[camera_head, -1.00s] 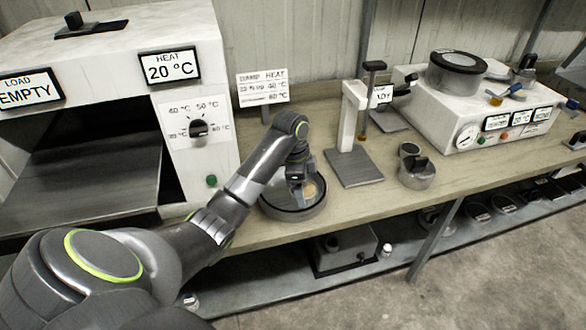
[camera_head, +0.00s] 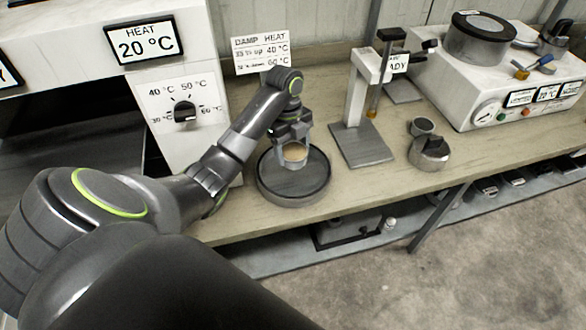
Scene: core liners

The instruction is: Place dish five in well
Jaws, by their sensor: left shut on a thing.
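My left gripper (camera_head: 292,145) is shut on a small round dish (camera_head: 294,152) with a tan content and a pale rim. It holds the dish above a wide, round, dark grey pan (camera_head: 293,188) with a raised rim on the bench. From this view I cannot tell whether the dish touches the pan's floor. No number can be read on the dish. No thing labelled as a well can be made out. My right gripper is not in view.
A white oven with a dial (camera_head: 185,111) stands left of the pan. A press stand (camera_head: 361,146) and a small metal cup (camera_head: 429,152) are to the right. A white machine (camera_head: 478,95) is farther right. The bench's front edge runs close below the pan.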

